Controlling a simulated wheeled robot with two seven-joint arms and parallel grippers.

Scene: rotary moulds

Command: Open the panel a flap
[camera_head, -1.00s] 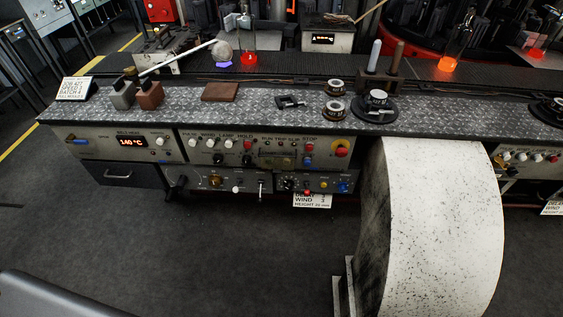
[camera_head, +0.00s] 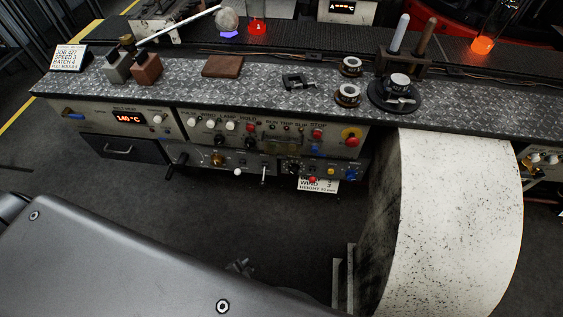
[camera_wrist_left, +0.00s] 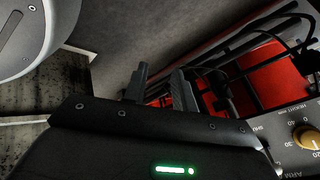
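The control panel (camera_head: 200,140) is set in the front of the bench, with knobs, lamps, buttons and a red display. A small, see-through-looking cover (camera_head: 275,142) sits below the lamp row and may be the flap; it looks closed, but it is too small to be sure. My left gripper (camera_head: 240,267) shows as small dark tips beyond my grey arm, low in front of the bench and apart from the panel. In the left wrist view its two fingers (camera_wrist_left: 160,84) stand apart with nothing between them. My right gripper is not in view.
A large speckled white curved body (camera_head: 455,220) stands in front of the bench on the right. Below the panel are a drawer (camera_head: 122,149), a lower row of knobs and levers, and a hanging label (camera_head: 318,186). A brass knob (camera_wrist_left: 306,137) shows at the wrist view's right edge.

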